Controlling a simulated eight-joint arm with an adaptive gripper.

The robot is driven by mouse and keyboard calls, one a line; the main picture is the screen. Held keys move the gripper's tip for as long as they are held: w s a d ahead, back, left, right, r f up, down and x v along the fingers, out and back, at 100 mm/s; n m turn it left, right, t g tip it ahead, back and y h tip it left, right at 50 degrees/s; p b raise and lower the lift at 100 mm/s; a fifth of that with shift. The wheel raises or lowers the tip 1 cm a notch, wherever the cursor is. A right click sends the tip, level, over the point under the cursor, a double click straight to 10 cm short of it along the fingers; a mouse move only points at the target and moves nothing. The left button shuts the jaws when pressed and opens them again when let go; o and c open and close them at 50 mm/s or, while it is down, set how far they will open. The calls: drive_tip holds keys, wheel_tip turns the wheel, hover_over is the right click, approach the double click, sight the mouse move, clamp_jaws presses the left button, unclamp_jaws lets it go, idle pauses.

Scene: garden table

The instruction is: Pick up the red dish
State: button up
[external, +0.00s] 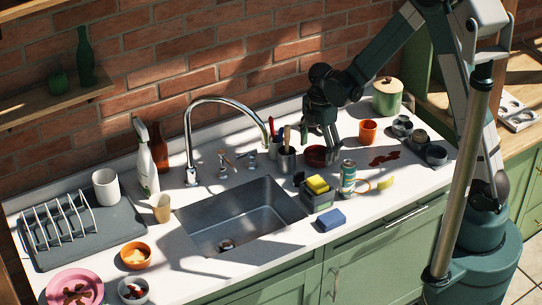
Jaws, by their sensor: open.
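The red dish (315,157) is a small, dark red, round dish on the white counter, right of the sink and just behind the sponge caddy. My gripper (322,146) points down directly over the dish, with its fingertips at or very near the rim. The fingers hide part of the dish's back and right side. The gripper is open. I cannot tell whether the fingers touch the dish.
A utensil holder (286,160) stands close left of the dish. The caddy with a yellow sponge (318,185) and a green-and-white can (348,176) stand in front. An orange cup (367,132) is at the right, near a red spill (384,158). The sink (238,215) lies to the left.

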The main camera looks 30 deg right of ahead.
drive_tip(key=shift+f, duration=0.25)
idle(0.4)
drive_tip(key=c, duration=1)
